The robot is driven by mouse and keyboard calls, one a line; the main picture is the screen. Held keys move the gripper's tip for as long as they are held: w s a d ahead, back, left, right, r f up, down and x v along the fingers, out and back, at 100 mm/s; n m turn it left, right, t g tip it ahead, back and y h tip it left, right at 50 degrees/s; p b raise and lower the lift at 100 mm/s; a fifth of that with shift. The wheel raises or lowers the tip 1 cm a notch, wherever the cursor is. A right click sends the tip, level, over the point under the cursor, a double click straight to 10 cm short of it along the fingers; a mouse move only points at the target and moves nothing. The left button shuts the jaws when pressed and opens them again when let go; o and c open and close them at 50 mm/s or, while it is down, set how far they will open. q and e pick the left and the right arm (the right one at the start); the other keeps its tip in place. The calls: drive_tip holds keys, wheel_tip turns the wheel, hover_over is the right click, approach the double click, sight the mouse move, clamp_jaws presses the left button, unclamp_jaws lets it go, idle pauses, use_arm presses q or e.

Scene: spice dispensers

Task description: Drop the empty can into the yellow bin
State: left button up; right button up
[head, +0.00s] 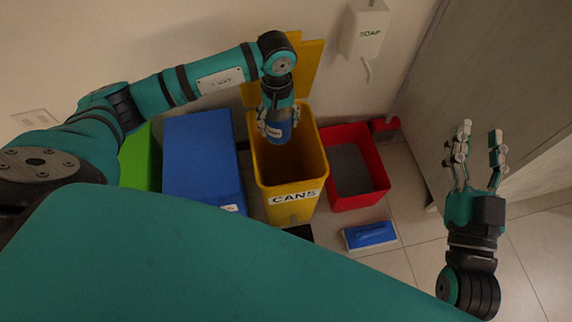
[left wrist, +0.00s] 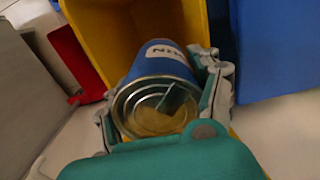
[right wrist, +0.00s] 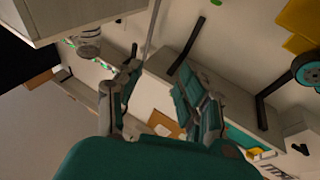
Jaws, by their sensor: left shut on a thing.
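The can (head: 279,131) is blue with a white label. In the left wrist view the can (left wrist: 160,62) shows a round metal end with an opening in it. My left gripper (head: 275,122) is shut on the can and holds it over the mouth of the yellow bin, towards its back edge. The yellow bin (head: 291,195) is marked CANS, and its lid (head: 303,66) stands raised behind it. The yellow bin also shows in the left wrist view (left wrist: 95,30). My right gripper (head: 480,145) is open and empty, off to the right near a grey panel.
A blue bin (head: 203,160) with its lid down stands left of the yellow bin, with a green bin (head: 136,155) further left. A red bin (head: 379,165) stands open on the right. A blue and white item (head: 370,235) lies on the floor. A white dispenser (head: 364,30) hangs on the wall.

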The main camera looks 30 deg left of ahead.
use_arm(q)
wheel_tip(320, 180, down, 3)
drive_tip(key=shift+r+b, duration=0.15)
drive_tip(key=shift+b, duration=0.55)
use_arm(e)
drive_tip(key=s+r+t+y, duration=0.1)
drive_tip(key=s+r+t, duration=0.2)
drive_tip(key=r+t, duration=0.2)
drive_tip(key=shift+s+r+y, duration=0.3)
drive_tip(key=shift+s+r, duration=0.1)
drive_tip(key=shift+r, duration=0.4)
use_arm(q)
drive_tip(key=o, duration=1.3)
wheel_tip(320, 180, up, 12)
drive_tip(key=shift+f, duration=0.1)
drive_tip(key=shift+s+f, duration=0.1)
